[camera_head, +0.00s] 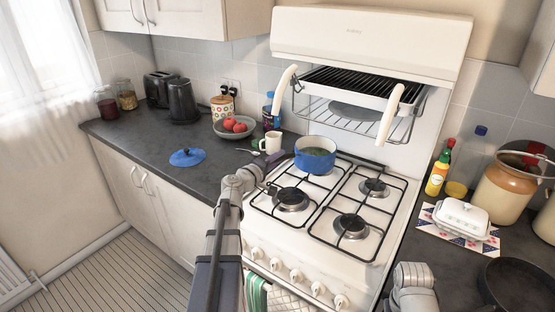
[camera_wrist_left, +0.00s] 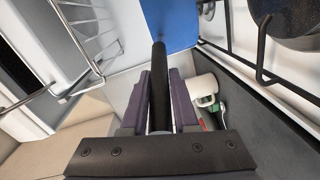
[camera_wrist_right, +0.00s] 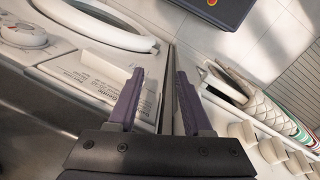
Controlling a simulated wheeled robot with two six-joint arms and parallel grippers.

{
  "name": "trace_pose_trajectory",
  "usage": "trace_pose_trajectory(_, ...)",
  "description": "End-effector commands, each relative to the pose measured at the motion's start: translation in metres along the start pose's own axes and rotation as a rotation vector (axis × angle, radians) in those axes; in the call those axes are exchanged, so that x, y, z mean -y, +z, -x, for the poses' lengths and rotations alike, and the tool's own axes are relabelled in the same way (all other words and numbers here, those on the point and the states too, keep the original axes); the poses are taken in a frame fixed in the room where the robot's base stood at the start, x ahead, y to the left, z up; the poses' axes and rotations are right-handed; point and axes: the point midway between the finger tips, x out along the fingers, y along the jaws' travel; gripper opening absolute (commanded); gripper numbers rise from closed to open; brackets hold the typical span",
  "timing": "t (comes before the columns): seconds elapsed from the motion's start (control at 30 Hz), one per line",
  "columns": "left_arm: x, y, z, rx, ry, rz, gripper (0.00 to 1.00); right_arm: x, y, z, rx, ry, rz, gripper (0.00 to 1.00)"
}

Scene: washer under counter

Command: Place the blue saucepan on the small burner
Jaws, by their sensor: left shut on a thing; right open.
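The saucepan's blue side (camera_wrist_left: 168,22) is beyond the fingers there. The back right burner (camera_head: 374,187) looks the smallest of those visible and is empty. The front left burner (camera_head: 291,198) and front right burner (camera_head: 351,225) are also empty. My right gripper (camera_wrist_right: 162,108) is open and empty, low by the appliance fronts.
A blue lid (camera_head: 187,157) lies on the left counter. A white mug (camera_head: 272,142) and a fruit bowl (camera_head: 235,128) stand left of the saucepan. The grill rack (camera_head: 355,108) overhangs the stove's back. A butter dish (camera_head: 461,218) and black pan (camera_head: 508,283) are right.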

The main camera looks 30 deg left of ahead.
Motion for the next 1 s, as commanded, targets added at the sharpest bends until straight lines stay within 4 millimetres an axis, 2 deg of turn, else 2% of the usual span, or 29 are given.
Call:
trace_pose_trajectory(0.03,0.01,0.002,-0.001,-0.001,0.003,0.006,0.0,0.001,-0.001,-0.011,0.0,0.0,0.0,0.5)
trace_pose_trajectory(0.2,0.024,0.005,-0.002,-0.001,0.003,0.007,0.0,0.002,-0.002,-0.025,0.0,0.0,0.0,0.5)
trace_pose_trajectory(0.6,0.025,0.006,-0.002,-0.001,0.003,0.006,0.0,0.003,-0.002,-0.026,0.0,0.0,0.0,0.5)
trace_pose_trajectory(0.63,0.026,0.006,-0.002,0.0,0.0,0.0,0.29,0.003,-0.002,-0.026,0.0,0.0,0.0,0.5)
trace_pose_trajectory(0.9,0.025,0.006,-0.002,0.0,0.0,0.0,0.58,0.002,-0.002,-0.026,0.0,0.0,0.0,0.5)
trace_pose_trajectory(1.0,0.025,0.006,-0.002,0.0,0.0,0.0,0.58,0.003,-0.002,-0.026,0.0,0.0,0.0,0.5)
